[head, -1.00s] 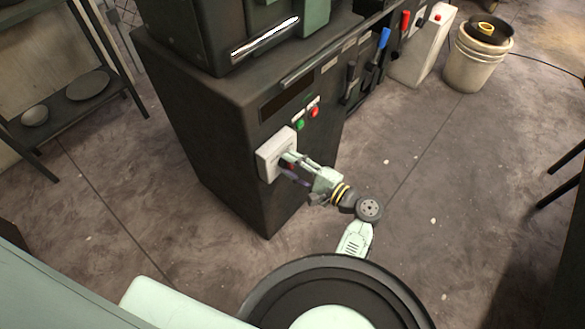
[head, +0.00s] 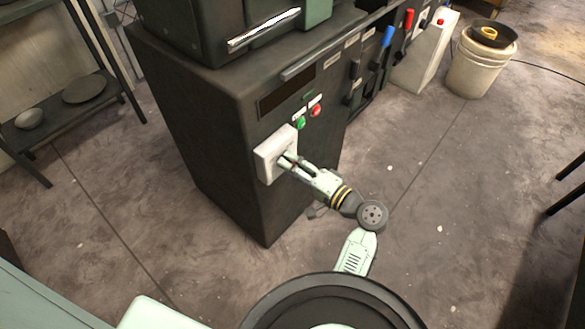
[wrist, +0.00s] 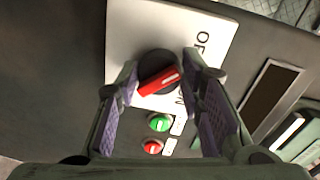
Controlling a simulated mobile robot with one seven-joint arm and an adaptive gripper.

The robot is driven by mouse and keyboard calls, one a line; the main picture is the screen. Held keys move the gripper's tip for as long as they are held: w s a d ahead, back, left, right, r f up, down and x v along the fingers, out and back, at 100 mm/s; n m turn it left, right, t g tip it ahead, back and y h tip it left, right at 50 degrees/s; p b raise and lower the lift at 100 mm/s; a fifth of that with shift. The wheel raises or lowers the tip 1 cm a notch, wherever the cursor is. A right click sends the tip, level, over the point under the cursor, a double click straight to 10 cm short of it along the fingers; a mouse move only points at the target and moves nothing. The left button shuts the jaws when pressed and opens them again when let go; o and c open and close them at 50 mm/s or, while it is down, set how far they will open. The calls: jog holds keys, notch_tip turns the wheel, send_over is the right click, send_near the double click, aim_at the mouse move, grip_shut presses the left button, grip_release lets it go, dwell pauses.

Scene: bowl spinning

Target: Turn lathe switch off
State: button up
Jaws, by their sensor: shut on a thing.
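The lathe switch is a red handle (wrist: 158,82) on a round dark base, set on a white plate (head: 265,162) on the front of the dark lathe cabinet. The wrist view shows the plate (wrist: 130,40) with "OF…" lettering above and "…N" below, both partly hidden by my right finger. The handle lies slanted, its white-marked end to the right, between the two words. My gripper (head: 288,160) is at the plate in the head view. In the wrist view, my gripper's fingers (wrist: 160,72) are on either side of the switch, shut on it.
Green (head: 300,122) and red (head: 315,110) buttons sit on the cabinet just above the plate. Blue and red levers (head: 387,38) stand farther along the machine. A white bucket (head: 478,70) stands at the back right. The floor right of the cabinet is clear.

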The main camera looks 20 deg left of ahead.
dwell(0.4)
jog(key=o, duration=1.2)
jog(key=shift+c, duration=0.2)
jog(key=shift+d, duration=0.1)
jog(key=v, duration=1.1)
jog(key=shift+s+d, duration=0.2)
jog(key=shift+d, duration=0.2)
